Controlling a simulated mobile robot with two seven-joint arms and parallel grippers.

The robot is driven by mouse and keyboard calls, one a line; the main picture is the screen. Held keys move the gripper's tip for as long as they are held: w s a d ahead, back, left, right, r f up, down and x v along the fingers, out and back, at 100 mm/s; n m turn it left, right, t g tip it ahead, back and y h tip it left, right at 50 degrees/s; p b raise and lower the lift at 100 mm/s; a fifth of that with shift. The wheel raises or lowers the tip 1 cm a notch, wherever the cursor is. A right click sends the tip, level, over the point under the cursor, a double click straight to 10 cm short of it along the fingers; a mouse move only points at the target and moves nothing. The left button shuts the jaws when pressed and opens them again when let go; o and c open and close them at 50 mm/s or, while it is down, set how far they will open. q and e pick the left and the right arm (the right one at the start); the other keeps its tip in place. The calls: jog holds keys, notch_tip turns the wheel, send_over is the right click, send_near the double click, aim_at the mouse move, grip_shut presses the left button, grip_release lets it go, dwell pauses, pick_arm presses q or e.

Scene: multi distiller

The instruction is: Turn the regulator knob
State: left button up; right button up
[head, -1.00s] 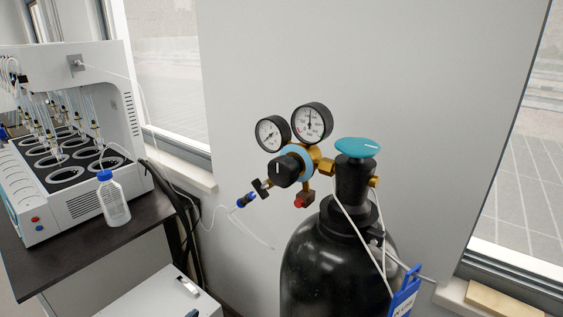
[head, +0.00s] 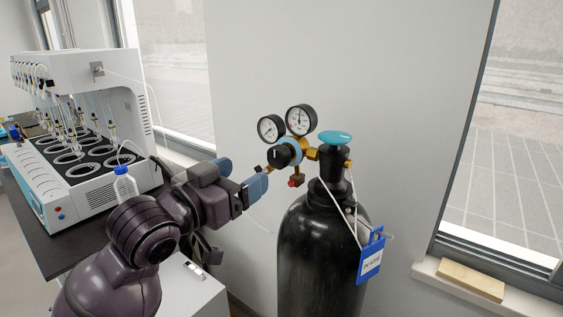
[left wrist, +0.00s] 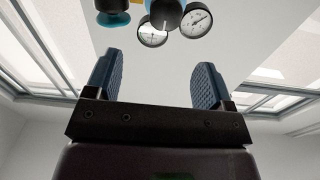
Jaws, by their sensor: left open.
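The regulator knob (head: 280,156) is black, at the front of a regulator with a light blue ring and two round gauges (head: 300,119). The regulator sits at the top of a black gas cylinder (head: 322,255). My left gripper (head: 241,178) is open and empty, to the left of the knob and apart from it. In the left wrist view, the dark knob (left wrist: 166,14) is at the top edge, beyond the two spread fingers (left wrist: 155,80), partly cut off by the frame. My right gripper is in neither view.
A teal valve wheel (head: 336,137) tops the cylinder, and a blue tag (head: 371,256) hangs on it. A white distiller (head: 120,100) and a bottle (head: 125,186) stand on a dark table at left.

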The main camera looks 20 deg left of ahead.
aim_at(275, 159)
pick_arm(q)
jog(key=shift+n, duration=0.3)
jog(key=x, duration=0.3)
jog(key=p+x, duration=0.1)
jog(key=x, duration=0.3)
jog(key=f+x, duration=0.1)
jog(key=x, duration=0.3)
jog(key=shift+w+a, duration=0.15)
jog(key=shift+w, duration=0.15)
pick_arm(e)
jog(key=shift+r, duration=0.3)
pick_arm(q)
jog(key=c, duration=0.9)
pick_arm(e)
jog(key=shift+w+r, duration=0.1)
